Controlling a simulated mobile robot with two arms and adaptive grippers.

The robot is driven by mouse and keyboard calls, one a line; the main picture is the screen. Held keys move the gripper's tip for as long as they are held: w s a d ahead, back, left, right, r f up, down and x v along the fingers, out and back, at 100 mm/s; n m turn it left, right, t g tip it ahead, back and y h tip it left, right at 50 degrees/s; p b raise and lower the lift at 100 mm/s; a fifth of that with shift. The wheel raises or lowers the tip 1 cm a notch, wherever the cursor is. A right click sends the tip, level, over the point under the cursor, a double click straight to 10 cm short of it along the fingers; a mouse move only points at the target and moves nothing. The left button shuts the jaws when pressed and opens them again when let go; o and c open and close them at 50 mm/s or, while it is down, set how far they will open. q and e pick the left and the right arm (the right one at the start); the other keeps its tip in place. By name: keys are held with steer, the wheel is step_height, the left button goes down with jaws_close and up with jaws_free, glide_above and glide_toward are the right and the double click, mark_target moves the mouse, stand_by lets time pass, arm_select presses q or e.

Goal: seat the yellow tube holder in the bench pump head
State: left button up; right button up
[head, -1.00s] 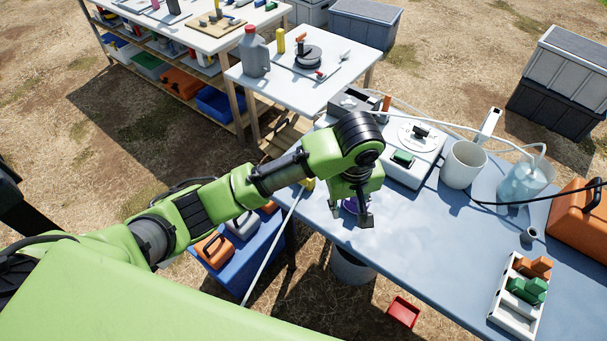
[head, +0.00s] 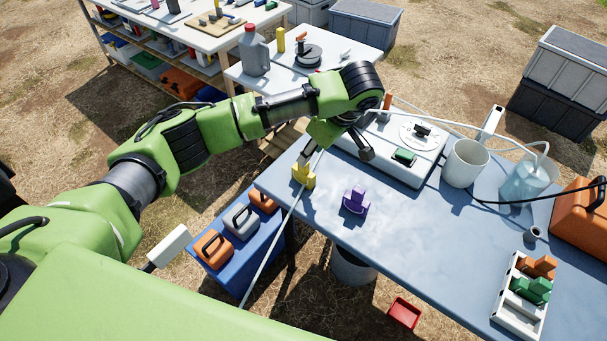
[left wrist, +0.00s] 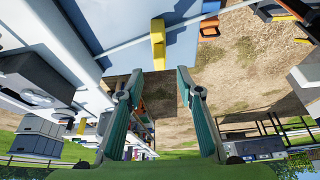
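The yellow tube holder (head: 304,177) stands on the blue bench top (head: 420,235) near its left corner. It also shows in the left wrist view (left wrist: 158,50), beyond the fingertips and roughly between them. My left gripper (head: 337,154) is open and empty; in the head view one finger is just above the yellow holder, the other out to the right. Both fingers show wide apart in the left wrist view (left wrist: 158,86). The bench pump (head: 390,160) has a white round head (head: 420,132) and a green piece (head: 404,157) on it. My arm hides the pump's left part. My right gripper is not in view.
A purple holder (head: 355,200) stands right of the yellow one. A pale tube hangs past the bench's left edge. The bench middle is clear.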

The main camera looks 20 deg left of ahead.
mark_target(304, 172)
arm_select(q)
steer(key=shift+p+x, duration=0.45)
steer(key=shift+x, duration=2.65)
jaws_close()
